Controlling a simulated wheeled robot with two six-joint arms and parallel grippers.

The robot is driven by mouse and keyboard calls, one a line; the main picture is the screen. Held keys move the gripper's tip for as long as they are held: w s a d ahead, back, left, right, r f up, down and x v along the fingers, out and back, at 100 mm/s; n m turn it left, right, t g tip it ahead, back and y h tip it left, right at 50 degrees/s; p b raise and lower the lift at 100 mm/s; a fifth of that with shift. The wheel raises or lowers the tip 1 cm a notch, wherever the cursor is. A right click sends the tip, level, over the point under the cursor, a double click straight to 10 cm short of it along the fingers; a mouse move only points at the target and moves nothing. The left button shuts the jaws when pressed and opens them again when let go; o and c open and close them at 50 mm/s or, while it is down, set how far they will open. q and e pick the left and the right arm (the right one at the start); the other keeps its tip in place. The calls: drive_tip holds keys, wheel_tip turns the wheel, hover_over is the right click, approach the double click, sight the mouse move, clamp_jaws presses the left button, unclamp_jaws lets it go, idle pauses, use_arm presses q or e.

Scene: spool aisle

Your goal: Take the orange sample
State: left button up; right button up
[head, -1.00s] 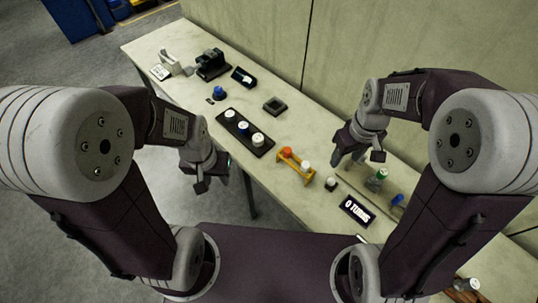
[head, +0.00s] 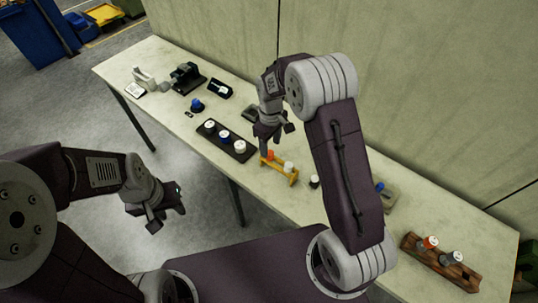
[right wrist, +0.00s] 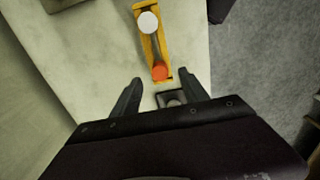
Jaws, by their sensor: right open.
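The orange-capped sample (head: 270,155) stands in a small yellow rack (head: 280,174) on the bench, beside a white-capped one (head: 289,167). In the right wrist view the orange cap (right wrist: 159,72) lies just beyond and between my fingertips, with the white cap (right wrist: 148,22) farther off. My right gripper (head: 273,140) is open and empty, close above the orange end of the yellow rack. It also shows in the right wrist view (right wrist: 158,88). My left gripper (head: 167,215) looks open and empty, off the bench's front edge over the floor.
A wooden rack (head: 441,264) at right holds an orange-red-capped and a grey-capped vial. Black devices stand at the far left; a wall backs the bench.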

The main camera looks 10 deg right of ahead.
sight(270, 153)
wheel_tip(270, 153, down, 4)
drive_tip(key=shift+f+p, duration=0.15)
drive_tip(key=shift+p, duration=0.3)
drive_tip(key=shift+f, duration=0.4)
clamp_jaws()
drive_tip(key=shift+r, duration=0.1)
wheel_tip(270, 153, up, 4)
drive_tip(key=shift+d+r+b, duration=0.1)
drive_tip(key=shift+b, duration=0.35)
drive_tip(key=s+d+r+b, duration=0.1)
drive_tip(key=s+d+r, duration=0.5)
drive_tip(key=s+d, duration=0.2)
drive_tip(key=shift+d+r, duration=0.15)
drive_tip(key=shift+r, duration=0.25)
